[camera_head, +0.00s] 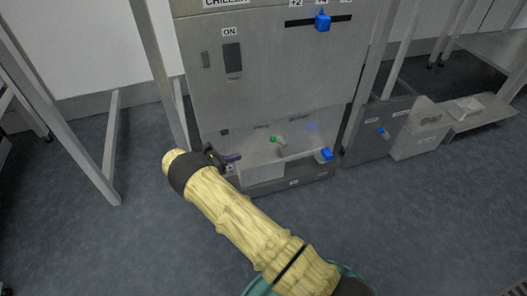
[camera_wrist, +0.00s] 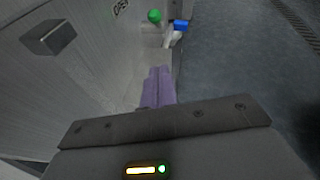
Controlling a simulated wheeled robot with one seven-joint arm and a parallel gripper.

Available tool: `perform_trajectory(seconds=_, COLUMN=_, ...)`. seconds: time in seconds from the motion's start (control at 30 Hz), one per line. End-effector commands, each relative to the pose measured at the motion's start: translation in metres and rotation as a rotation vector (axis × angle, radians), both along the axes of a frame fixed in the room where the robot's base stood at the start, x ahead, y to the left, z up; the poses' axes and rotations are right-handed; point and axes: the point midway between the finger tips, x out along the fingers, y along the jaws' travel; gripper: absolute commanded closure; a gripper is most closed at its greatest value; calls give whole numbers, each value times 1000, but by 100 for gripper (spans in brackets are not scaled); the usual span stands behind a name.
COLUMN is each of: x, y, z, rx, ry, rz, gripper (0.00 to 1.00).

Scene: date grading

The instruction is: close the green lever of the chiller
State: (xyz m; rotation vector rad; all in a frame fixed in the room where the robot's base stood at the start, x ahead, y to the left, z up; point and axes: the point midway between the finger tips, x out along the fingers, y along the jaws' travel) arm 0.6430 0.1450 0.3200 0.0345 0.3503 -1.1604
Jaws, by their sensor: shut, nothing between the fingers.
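The chiller (camera_head: 265,85) is a grey metal cabinet in the middle of the head view. Its green lever end (camera_head: 273,139) shows low on the front; in the wrist view the green knob (camera_wrist: 154,16) is near the top, close to an "OPEN" label. My gripper (camera_head: 233,157) is at the lower left of the chiller's front, to the left of the green lever and apart from it. In the wrist view its purple fingers (camera_wrist: 159,88) are together and empty, pointing towards the green knob. The lever's arm is small and hard to make out.
A blue knob (camera_head: 326,154) sits low right on the chiller, and a blue slider (camera_head: 322,20) is on the upper panel. A dark switch (camera_head: 232,57) is under the "ON" label. Metal frame legs (camera_head: 113,150) stand at left. Grey boxes (camera_head: 418,140) are at right. Floor in front is clear.

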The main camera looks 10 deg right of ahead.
Motion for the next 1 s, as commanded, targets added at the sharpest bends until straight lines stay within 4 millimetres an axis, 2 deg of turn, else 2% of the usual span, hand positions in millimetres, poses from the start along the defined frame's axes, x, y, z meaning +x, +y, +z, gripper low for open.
perform_trajectory(seconds=0.47, x=2, y=-4, z=-3, rx=-4, ry=0, rz=2, gripper=100)
perform_trajectory(seconds=0.67, x=10, y=-26, z=-12, rx=-4, ry=-1, rz=0, gripper=100)
perform_trajectory(seconds=1.0, x=32, y=-80, z=-31, rx=-4, ry=-1, rz=0, gripper=100)
